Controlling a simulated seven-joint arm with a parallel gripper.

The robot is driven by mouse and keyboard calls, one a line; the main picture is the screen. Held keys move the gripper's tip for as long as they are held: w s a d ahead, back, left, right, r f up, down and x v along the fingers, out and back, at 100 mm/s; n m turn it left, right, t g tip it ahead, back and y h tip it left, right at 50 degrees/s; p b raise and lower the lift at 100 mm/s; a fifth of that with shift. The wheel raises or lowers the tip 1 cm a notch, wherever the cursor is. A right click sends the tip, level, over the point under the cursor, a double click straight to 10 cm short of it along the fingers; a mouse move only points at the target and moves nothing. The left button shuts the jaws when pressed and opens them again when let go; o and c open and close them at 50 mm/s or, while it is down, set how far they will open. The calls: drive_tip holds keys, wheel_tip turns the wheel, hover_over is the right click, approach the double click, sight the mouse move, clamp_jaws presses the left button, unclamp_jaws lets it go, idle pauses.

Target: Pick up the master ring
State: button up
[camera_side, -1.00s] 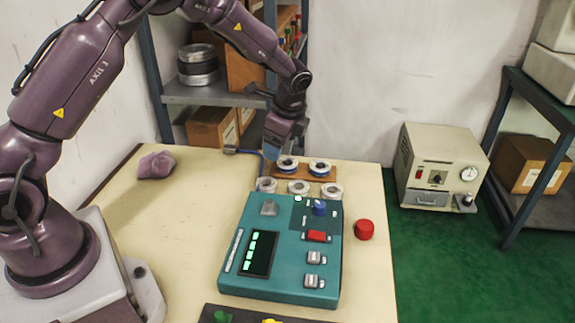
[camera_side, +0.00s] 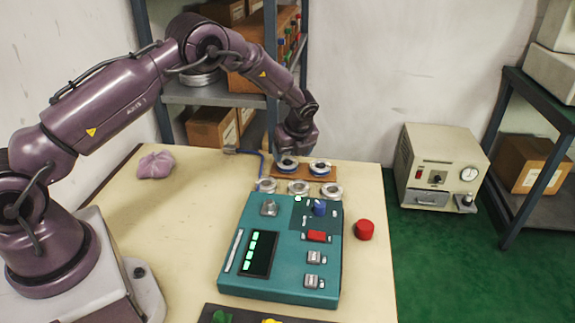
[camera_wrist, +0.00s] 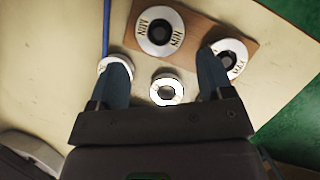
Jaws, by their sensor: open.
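Two rings with dark centres sit on a wooden board (camera_side: 303,175): one marked MIN (camera_wrist: 160,28), on the left in the side view (camera_side: 287,165), and one that seems to read MAX (camera_wrist: 232,56), on the right (camera_side: 320,168). No ring is labelled master. My gripper (camera_side: 291,154) is just above the left board ring. In the wrist view my gripper (camera_wrist: 164,62) is open and empty, its fingers spread below the MIN ring. The right finger partly covers the MAX ring.
Plain metal rings lie in a row before the board: left (camera_side: 266,185), middle (camera_side: 299,187), right (camera_side: 331,190). A teal gauge box (camera_side: 230,270) stands in front of them.

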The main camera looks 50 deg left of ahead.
sight(288, 163)
drive_tip(key=shift+x, duration=2.75)
drive_tip(key=shift+w+a+r, duration=0.1)
drive_tip(key=c, duration=0.9)
drive_tip(key=shift+o, duration=0.2)
drive_tip(key=shift+r, duration=0.1)
